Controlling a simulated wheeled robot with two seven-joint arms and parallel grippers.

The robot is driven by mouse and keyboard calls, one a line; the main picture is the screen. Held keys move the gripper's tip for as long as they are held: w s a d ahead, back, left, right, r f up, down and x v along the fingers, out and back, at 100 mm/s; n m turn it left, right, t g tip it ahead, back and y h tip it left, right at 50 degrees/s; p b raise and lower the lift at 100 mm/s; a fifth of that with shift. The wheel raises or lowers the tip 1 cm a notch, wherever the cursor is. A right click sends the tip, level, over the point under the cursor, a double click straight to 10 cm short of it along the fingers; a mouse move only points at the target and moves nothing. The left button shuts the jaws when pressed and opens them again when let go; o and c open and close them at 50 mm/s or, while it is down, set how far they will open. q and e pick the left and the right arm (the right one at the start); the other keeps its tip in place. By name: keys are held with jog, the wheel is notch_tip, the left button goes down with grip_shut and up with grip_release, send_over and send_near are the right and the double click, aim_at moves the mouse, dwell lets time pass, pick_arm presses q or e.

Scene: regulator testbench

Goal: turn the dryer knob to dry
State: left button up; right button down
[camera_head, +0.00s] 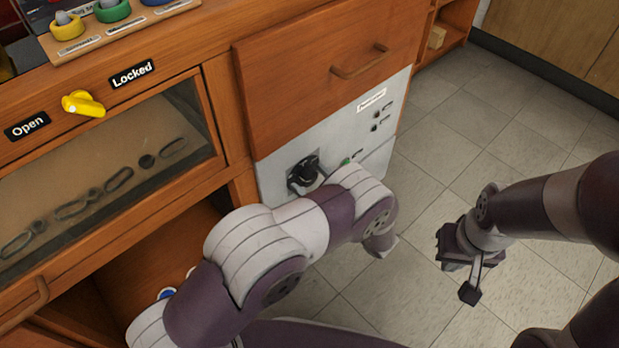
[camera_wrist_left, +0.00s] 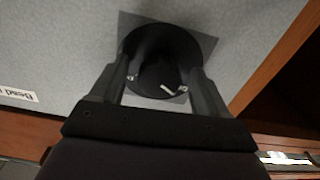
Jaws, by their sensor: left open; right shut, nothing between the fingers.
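The black round knob (camera_head: 303,170) is on the grey-white panel below the orange drawer. In the left wrist view the knob (camera_wrist_left: 160,42) is a dark disc with a raised middle and a small white mark, on a grey square plate. My left gripper (camera_wrist_left: 164,72) is open, with one finger on each side of the knob's middle. I cannot tell whether the fingers touch it. My left forearm and wrist hide part of the panel in the head view. My right gripper (camera_head: 469,291) is shut and empty, over the floor at the right. The knob's position labels are not readable.
The wooden drawer (camera_head: 315,62) with a handle is above the panel. At left is a glass-fronted compartment with a yellow knob (camera_head: 83,104) between "Open" and "Locked" labels. Coloured knobs line the top left. The tiled floor (camera_head: 425,190) is free at the right.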

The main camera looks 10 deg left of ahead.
pick_arm(q)
jog(key=c, duration=1.1)
jog(key=shift+o, duration=0.2)
